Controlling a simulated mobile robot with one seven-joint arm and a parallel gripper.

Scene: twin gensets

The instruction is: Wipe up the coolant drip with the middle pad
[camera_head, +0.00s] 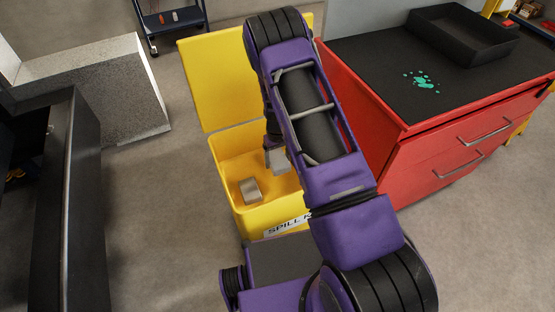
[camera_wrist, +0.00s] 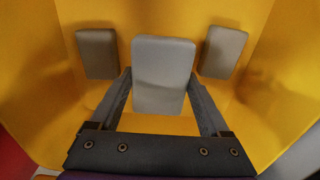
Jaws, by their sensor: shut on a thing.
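My gripper (camera_wrist: 160,98) is shut on the middle pad (camera_wrist: 160,72), a light grey rounded block between its two fingers. It looks larger and nearer than the other two pads. A left pad (camera_wrist: 97,54) and a right pad (camera_wrist: 222,52), both darker grey, stand on either side inside the yellow spill kit bin. In the head view, my gripper (camera_head: 275,152) is inside the open bin (camera_head: 232,178), partly hidden by my arm. One loose pad (camera_head: 250,190) shows in the bin there. The coolant drip (camera_head: 422,81) is several teal spots on the black top of the red cabinet.
The red cabinet (camera_head: 400,165) stands just right of the bin, with a black tray (camera_head: 462,35) behind the drip. The bin's yellow lid (camera_head: 215,80) stands open at the back. A grey block (camera_head: 100,90) stands at left, with clear floor between.

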